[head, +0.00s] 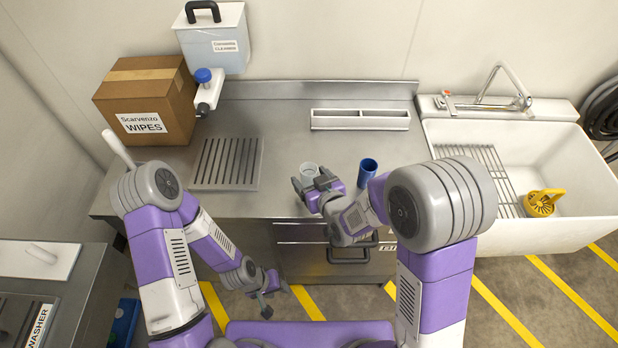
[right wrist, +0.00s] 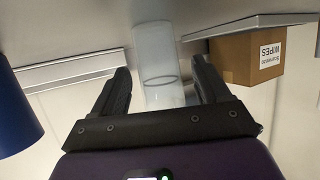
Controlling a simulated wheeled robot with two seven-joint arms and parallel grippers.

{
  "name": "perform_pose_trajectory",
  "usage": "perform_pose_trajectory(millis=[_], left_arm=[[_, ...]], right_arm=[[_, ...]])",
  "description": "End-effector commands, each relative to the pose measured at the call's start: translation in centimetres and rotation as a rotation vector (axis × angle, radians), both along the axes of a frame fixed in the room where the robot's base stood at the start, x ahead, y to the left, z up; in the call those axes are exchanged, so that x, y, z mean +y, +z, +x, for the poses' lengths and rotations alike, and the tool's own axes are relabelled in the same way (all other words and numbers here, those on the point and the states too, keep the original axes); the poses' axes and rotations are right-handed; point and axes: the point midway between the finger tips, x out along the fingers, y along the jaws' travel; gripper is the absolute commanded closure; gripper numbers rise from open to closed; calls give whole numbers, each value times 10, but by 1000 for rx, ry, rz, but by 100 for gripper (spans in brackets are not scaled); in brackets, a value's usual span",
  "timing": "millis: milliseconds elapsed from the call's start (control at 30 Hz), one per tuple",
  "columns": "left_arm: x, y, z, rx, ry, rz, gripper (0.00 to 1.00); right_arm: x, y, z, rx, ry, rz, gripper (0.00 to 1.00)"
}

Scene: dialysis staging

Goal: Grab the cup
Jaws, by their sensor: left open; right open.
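A pale, translucent cup (head: 309,170) stands on the steel counter (head: 290,125), near its front edge. In the right wrist view the cup (right wrist: 157,62) is straight ahead, between the fingers' lines. My right gripper (head: 317,186) is open at the cup's near side; its fingers (right wrist: 160,88) show on either side of the cup's lower part in the wrist view. I cannot tell whether they touch it. A blue cup (head: 367,171) stands to the right of the gripper. My left gripper (head: 272,290) is open and empty, low in front of the counter.
A wipes box (head: 150,100), a white bottle with blue cap (head: 207,92) and a cleaner container (head: 213,48) stand back left. A slotted drain plate (head: 228,163) lies left of the cup. A white tray (head: 360,119) is behind. A sink (head: 570,170) holds a yellow item (head: 541,203).

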Motion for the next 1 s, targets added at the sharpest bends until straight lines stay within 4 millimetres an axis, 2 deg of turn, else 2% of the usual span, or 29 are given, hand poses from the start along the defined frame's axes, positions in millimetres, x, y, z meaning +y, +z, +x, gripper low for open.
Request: perform_pose_trajectory(millis=[200, 500, 833, 867, 1000], left_arm=[[0, -7, 0, -1, 0, 0, 57], [0, -7, 0, -1, 0, 0, 57], [0, -7, 0, -1, 0, 0, 57], [0, -7, 0, -1, 0, 0, 57], [0, -7, 0, -1, 0, 0, 57]], right_arm=[[12, -12, 24, 0, 0, -1, 24], [13, -12, 27, 1, 0, 0, 26], [13, -12, 26, 1, 0, 0, 76], [13, -12, 26, 0, 0, 1, 80], [13, -12, 26, 1, 0, 0, 80]])
